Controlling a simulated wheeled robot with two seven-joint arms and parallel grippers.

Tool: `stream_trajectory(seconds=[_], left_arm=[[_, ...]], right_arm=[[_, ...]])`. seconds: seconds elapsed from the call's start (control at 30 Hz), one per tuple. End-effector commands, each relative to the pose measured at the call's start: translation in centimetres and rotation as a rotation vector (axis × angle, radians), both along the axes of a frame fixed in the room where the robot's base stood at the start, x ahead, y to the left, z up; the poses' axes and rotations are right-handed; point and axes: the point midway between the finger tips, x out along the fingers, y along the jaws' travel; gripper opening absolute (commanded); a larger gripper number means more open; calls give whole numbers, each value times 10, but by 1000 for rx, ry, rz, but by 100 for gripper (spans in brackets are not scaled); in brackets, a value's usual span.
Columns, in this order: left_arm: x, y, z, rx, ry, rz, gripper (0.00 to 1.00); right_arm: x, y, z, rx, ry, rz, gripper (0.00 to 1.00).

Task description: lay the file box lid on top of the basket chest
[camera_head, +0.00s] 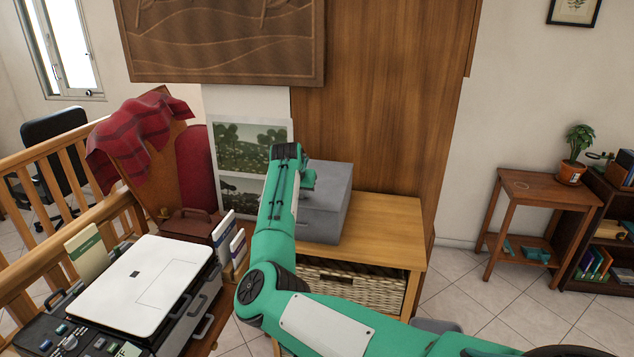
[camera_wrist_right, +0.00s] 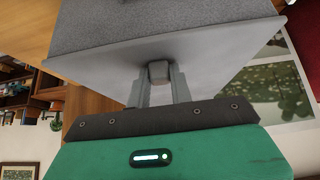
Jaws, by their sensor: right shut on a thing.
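The basket chest (camera_head: 385,228) is a light wooden unit with a wicker basket (camera_head: 350,282) in its front opening. A grey box shape, with the file box lid (camera_head: 332,178) apparently as its upper face, stands on the left part of the chest top. I cannot tell whether the lid rests on the box or is slightly apart. My right gripper (camera_head: 306,180) is at its left side, partly hidden by my own arm. In the right wrist view, my right gripper (camera_wrist_right: 158,85) is shut on a small grey knob of the lid (camera_wrist_right: 215,55). My left gripper is not in view.
A white-topped device (camera_head: 150,285) and upright folders (camera_head: 225,230) stand left of the chest. A chair with a red plaid cloth (camera_head: 135,135) is behind them. The right part of the chest top is bare. A small plant table (camera_head: 530,185) stands farther right.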

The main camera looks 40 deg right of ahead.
Motion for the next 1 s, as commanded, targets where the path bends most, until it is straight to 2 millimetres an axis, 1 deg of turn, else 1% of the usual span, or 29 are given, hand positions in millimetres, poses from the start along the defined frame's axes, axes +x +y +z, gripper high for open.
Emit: stream_trajectory(seconds=[0.03, 0.1, 0.3, 0.47, 1.0], left_arm=[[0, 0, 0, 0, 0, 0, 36], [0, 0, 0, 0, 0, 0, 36], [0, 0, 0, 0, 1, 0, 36], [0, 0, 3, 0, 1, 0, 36], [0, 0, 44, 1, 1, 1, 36]], right_arm=[[0, 0, 0, 0, 0, 0, 10], [0, 0, 0, 0, 0, 0, 0], [0, 0, 0, 0, 0, 0, 0], [0, 0, 4, -1, -1, 0, 0], [0, 0, 47, -1, 0, 1, 0]])
